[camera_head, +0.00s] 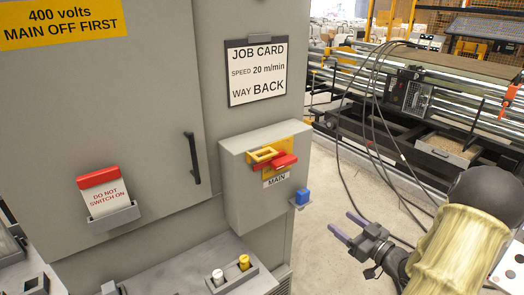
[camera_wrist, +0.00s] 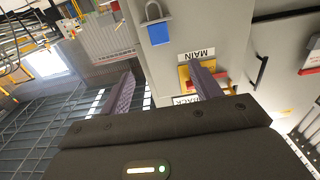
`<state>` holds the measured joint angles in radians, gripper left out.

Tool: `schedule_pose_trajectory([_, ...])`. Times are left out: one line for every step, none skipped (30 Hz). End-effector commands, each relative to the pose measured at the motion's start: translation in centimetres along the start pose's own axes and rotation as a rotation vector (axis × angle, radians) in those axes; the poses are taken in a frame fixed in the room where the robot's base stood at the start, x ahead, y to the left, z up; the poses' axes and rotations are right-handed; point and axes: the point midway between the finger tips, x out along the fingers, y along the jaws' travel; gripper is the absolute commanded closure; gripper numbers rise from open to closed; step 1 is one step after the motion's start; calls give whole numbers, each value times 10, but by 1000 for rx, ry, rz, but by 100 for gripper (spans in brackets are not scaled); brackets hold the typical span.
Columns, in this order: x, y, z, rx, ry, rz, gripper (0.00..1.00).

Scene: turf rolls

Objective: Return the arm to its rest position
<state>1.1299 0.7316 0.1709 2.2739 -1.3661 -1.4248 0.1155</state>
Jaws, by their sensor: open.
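My gripper (camera_head: 344,227) is open and empty at the lower right of the head view, in front of the grey cabinet (camera_head: 100,150) and to the right of it. Its two fingers point left, towards the cabinet, touching nothing. In the wrist view my gripper (camera_wrist: 164,76) shows both fingers spread apart with nothing between them. My arm, in a yellowish sleeve, is bent at the right edge of the head view.
The switch box (camera_head: 262,185) carries a red MAIN handle (camera_head: 283,161). A blue padlock (camera_head: 302,196) sits on a small bracket at its side. A red-topped tag (camera_head: 101,190) stands in a holder.

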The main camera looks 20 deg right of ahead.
Motion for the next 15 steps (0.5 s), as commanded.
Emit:
schedule_pose_trajectory([1,0,0,-1,-3,0,37])
schedule_pose_trajectory([2,-1,0,-2,-7,1,37])
schedule_pose_trajectory([5,-2,0,-5,-20,3,37])
schedule_pose_trajectory([8,-2,0,-9,-34,6,37])
schedule_pose_trajectory([12,-3,0,-14,-52,12,37])
schedule_pose_trajectory([18,-5,0,-22,-84,19,37])
schedule_pose_trajectory([24,-6,0,-29,-113,27,37])
schedule_pose_trajectory([30,-8,0,-37,-146,38,37])
schedule_pose_trajectory([38,-10,1,-47,-197,54,37])
schedule_pose_trajectory([44,-13,1,-55,-237,67,37])
schedule_pose_trajectory([50,-15,1,-63,-279,83,37])
schedule_pose_trajectory([56,-19,1,-73,-335,104,37])
schedule_pose_trajectory([60,-22,1,-79,-376,120,37])
schedule_pose_trajectory([64,-26,1,-83,-416,136,37])
schedule_pose_trajectory([68,-31,0,-88,-467,157,37])
